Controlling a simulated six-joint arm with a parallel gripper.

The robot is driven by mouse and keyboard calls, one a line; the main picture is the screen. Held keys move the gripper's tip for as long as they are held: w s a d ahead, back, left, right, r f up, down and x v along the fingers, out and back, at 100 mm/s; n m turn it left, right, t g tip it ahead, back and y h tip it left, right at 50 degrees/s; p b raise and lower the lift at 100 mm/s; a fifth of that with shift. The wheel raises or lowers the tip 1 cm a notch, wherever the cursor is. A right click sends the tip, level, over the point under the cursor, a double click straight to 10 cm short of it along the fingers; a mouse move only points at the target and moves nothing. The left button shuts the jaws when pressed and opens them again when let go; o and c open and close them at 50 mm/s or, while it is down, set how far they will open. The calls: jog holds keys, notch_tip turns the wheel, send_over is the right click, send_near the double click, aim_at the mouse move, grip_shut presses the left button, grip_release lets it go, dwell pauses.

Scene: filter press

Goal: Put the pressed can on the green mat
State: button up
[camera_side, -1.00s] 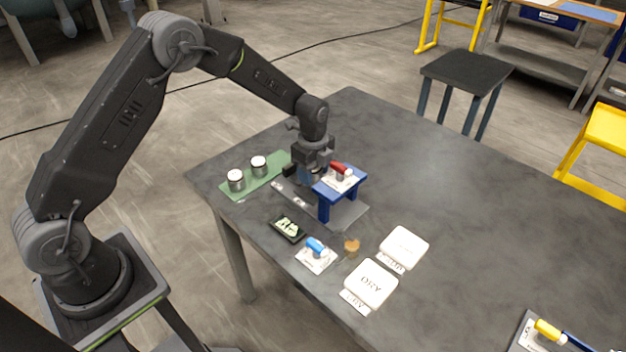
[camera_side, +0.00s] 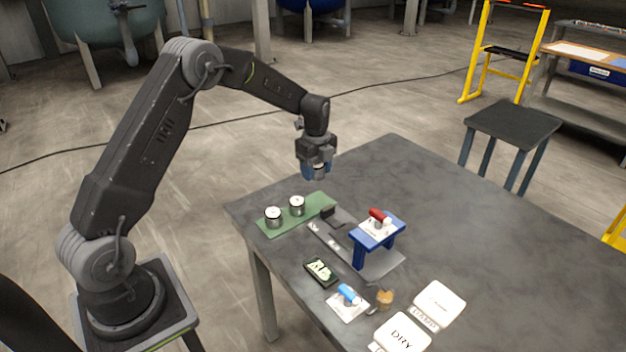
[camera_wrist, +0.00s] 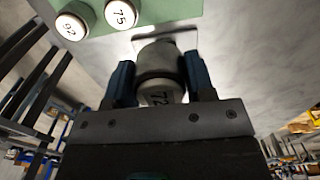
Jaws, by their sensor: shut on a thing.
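My gripper (camera_side: 316,176) is in the air above the table's far left part, behind the green mat in the side view. Its blue fingers are shut on a grey can, whose end reads "72" in the wrist view (camera_wrist: 160,72). The green mat (camera_side: 321,202) lies near the table's left corner. Two cans stand on it, a left one (camera_side: 273,217) and a right one (camera_side: 297,205). In the wrist view their white tops read "92" (camera_wrist: 70,27) and "75" (camera_wrist: 120,14). The mat's right end is bare.
The blue press stand (camera_side: 377,238) with a red handle stands on a grey plate, right of the mat. In front lie a black display (camera_side: 320,271), a blue-handled item on a white card (camera_side: 348,299), a brown piece (camera_side: 385,299) and white pads (camera_side: 438,303). The table behind is clear.

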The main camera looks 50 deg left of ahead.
aim_at(318, 202)
jog(key=shift+w+a+f, duration=0.4)
jog(key=shift+w+f, duration=0.05)
jog(key=shift+f, duration=1.4)
jog(key=shift+w+a+f, duration=0.35)
jog(key=shift+w+f, duration=0.1)
jog(key=shift+f, duration=1.35)
jog(key=shift+w+a+f, duration=0.4)
jog(key=shift+w+f, duration=0.05)
jog(key=shift+f, duration=1.4)
jog(key=shift+f, duration=0.3)
jog(key=o, duration=1)
jog(key=shift+o, duration=0.2)
notch_tip(318, 202, up, 8)
jog(key=shift+f, duration=0.25)
